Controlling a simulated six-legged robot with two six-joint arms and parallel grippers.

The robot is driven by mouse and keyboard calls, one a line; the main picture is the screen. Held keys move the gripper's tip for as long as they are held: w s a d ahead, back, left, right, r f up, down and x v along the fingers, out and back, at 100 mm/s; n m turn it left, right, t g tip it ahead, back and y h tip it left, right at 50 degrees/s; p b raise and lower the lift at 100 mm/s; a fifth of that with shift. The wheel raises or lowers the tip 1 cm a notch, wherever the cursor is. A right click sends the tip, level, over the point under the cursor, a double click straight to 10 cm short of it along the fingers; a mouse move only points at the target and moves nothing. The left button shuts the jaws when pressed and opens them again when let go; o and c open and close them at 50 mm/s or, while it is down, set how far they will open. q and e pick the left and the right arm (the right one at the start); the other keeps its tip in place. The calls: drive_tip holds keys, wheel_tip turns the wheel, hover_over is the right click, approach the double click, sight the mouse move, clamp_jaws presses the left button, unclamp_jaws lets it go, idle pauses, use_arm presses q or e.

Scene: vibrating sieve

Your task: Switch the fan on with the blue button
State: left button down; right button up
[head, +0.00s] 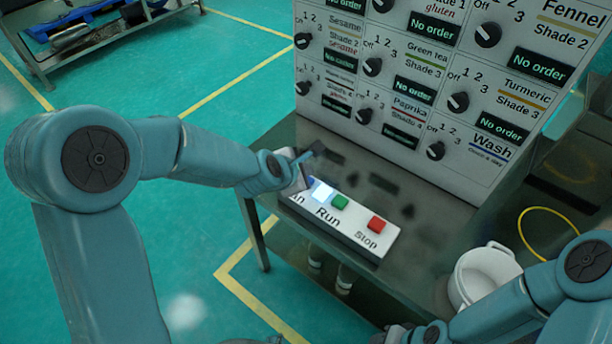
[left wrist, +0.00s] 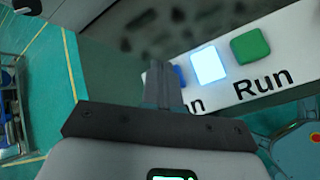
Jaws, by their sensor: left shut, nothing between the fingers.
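A white control box (head: 352,238) lies on the dark table. It bears a green button (head: 339,201) above the word Run and a red button (head: 376,224) above Stop. At its left end, the blue button (left wrist: 178,76) shows in the left wrist view, partly hidden behind my fingers. A bright white lit square (left wrist: 209,65) sits between blue and green. My left gripper (head: 310,155) is shut and empty over the box's left end. In the left wrist view its fingers (left wrist: 163,84) overlap the blue button's left side; I cannot tell whether they touch it. My right gripper's fingers do not show.
A tall panel with several knobs (head: 487,34) and "No order" displays stands behind the box. A white pot (head: 484,272) stands at the table's right, near my right arm. A yellow ring (head: 548,232) lies farther right.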

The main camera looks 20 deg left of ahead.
use_arm(q)
wheel_tip(320, 180, up, 5)
drive_tip(key=p, duration=0.4)
idle(0.3)
idle(0.7)
